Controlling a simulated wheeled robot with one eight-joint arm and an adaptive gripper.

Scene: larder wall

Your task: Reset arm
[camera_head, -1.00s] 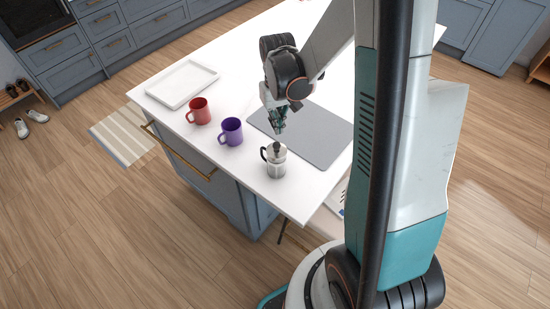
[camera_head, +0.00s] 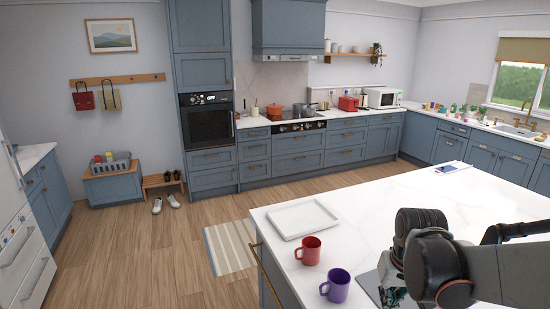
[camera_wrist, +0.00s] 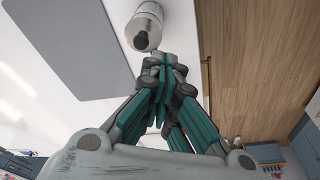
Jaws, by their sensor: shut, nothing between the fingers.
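My gripper (camera_wrist: 165,70) is shut and empty in the wrist view, its teal fingers together. A silver moka pot (camera_wrist: 143,28) with a dark knob shows just beyond the fingertips, on the white counter beside the grey mat (camera_wrist: 75,55). Whether the fingers touch the pot is not clear. In the head view, part of my gripper (camera_head: 392,292) shows at the lower right, below my dark wrist joint. The mat (camera_head: 368,287) is mostly hidden there by my arm, and the moka pot is not visible.
On the white island (camera_head: 385,205) stand a red mug (camera_head: 309,252), a purple mug (camera_head: 336,287) and a white tray (camera_head: 302,219), left of my arm. A striped rug (camera_head: 230,248) lies on the floor beside the island. The island top behind my arm is mostly clear.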

